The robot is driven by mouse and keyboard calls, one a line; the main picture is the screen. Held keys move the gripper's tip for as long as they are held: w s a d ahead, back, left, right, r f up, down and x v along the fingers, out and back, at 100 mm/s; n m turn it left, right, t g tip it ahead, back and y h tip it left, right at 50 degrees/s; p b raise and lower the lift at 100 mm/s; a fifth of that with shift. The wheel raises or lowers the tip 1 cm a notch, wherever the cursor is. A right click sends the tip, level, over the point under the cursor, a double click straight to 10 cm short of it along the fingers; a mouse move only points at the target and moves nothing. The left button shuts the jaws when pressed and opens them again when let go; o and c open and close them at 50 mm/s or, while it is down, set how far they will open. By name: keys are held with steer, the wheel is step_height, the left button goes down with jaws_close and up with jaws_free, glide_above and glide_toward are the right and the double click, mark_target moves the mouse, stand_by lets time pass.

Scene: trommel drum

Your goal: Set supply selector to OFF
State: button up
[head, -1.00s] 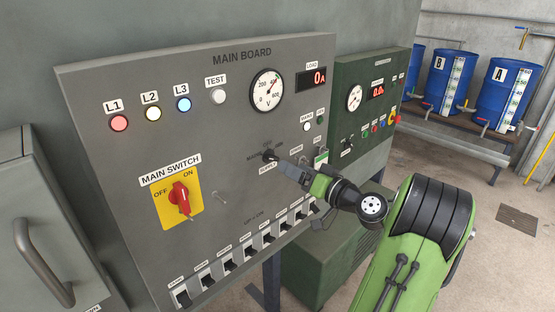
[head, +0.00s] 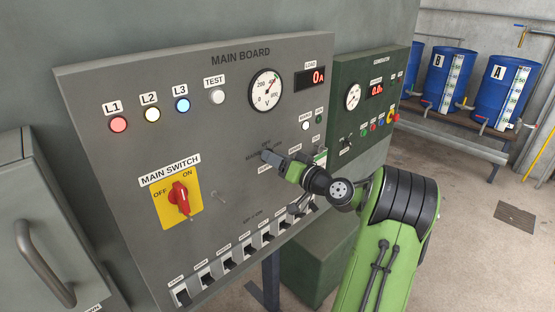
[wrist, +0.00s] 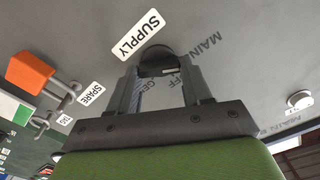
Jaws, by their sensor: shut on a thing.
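The supply selector (wrist: 157,57) is a dark round knob on the grey main board. In the wrist view it sits between my fingertips, beside the white SUPPLY label (wrist: 139,35). The printed words MAIN, OFF and GEN lie around it, partly covered by a finger. My gripper (wrist: 160,82) is shut on the knob, with a finger on each side. In the head view my gripper (head: 270,157) reaches the board from the right and hides the knob. Which position the selector points to cannot be told.
The yellow main switch plate (head: 164,208) with its red handle is to the left. A row of breakers (head: 229,263) runs below. The green generator panel (head: 375,72) stands to the right.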

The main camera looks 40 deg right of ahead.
steer(key=shift+m, duration=0.3)
steer(key=shift+d+f+m+p, duration=0.1)
steer(key=shift+m+p, duration=1.7)
steer(key=shift+m, duration=1)
steer(key=shift+f+m+p, duration=0.1)
steer(key=shift+m+p, duration=1.65)
steer(key=shift+m, duration=1.05)
steer(key=shift+f, duration=0.1)
steer(key=o, duration=1.1)
steer(key=shift+c, duration=0.2)
